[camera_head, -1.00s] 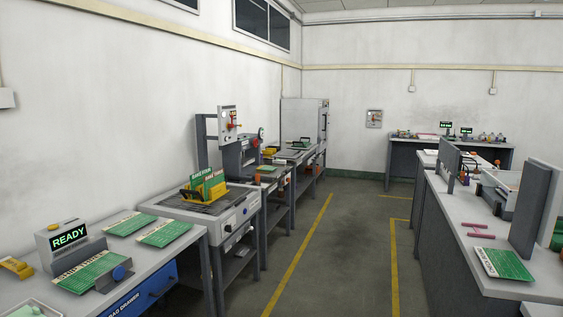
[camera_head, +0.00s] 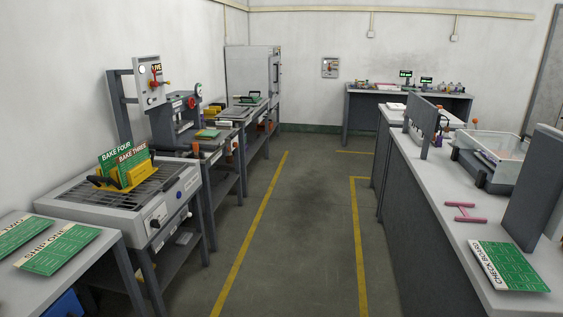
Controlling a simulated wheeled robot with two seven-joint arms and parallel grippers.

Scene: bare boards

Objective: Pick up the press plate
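I cannot tell for certain which thing is the press plate. A grey press-like machine (camera_head: 176,122) with a red knob and a round gauge stands on the left row of benches. A small green and yellow flat piece (camera_head: 207,133) lies on the bench beside it. Farther back, a dark flat device with a green top (camera_head: 249,99) sits on another bench. Neither of my grippers shows in the head view.
A grey heater unit (camera_head: 140,200) holds a yellow rack (camera_head: 127,177) with upright green boards. A table with green boards (camera_head: 60,248) is at near left. The aisle floor between is clear.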

